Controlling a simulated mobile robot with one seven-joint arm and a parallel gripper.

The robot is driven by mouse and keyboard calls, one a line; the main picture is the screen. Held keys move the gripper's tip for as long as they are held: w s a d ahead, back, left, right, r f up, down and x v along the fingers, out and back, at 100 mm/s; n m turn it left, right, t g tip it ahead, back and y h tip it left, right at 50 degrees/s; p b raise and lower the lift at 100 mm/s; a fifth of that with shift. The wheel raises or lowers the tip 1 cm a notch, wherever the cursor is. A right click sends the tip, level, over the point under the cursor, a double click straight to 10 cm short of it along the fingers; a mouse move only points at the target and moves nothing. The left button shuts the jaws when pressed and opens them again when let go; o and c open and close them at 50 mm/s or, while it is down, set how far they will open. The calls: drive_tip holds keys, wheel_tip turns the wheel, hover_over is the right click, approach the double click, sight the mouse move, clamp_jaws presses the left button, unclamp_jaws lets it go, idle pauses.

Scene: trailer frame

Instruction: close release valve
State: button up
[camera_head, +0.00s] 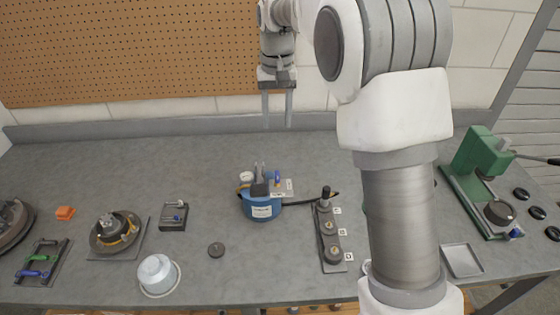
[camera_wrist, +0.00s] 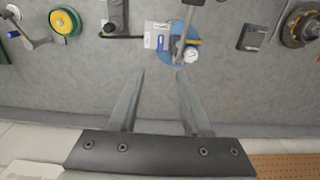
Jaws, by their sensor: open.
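A round blue unit (camera_head: 262,207) stands near the middle of the bench, with a white gauge (camera_head: 246,176), a dark upright part and a small blue lever (camera_head: 277,178) beside a white label. The lever looks like the release valve; its exact setting is too small to tell. In the wrist view the blue unit (camera_wrist: 172,55) is at the top centre, with the blue lever (camera_wrist: 160,42) and gauge (camera_wrist: 191,53). My gripper (camera_head: 277,122) is open and empty, pointing down above the back of the bench, behind and apart from the unit. Its fingers (camera_wrist: 159,75) show in the wrist view.
A dark plate with knobs and labels (camera_head: 330,240) stands right of the unit. A green press (camera_head: 480,160) is at the far right. The back strip of bench is clear.

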sight(277, 175)
wheel_tip(277, 175, down, 18)
drive_tip(key=shift+a+r, duration=0.1)
drive_tip(key=shift+r, duration=0.1)
idle(0.4)
clamp_jaws()
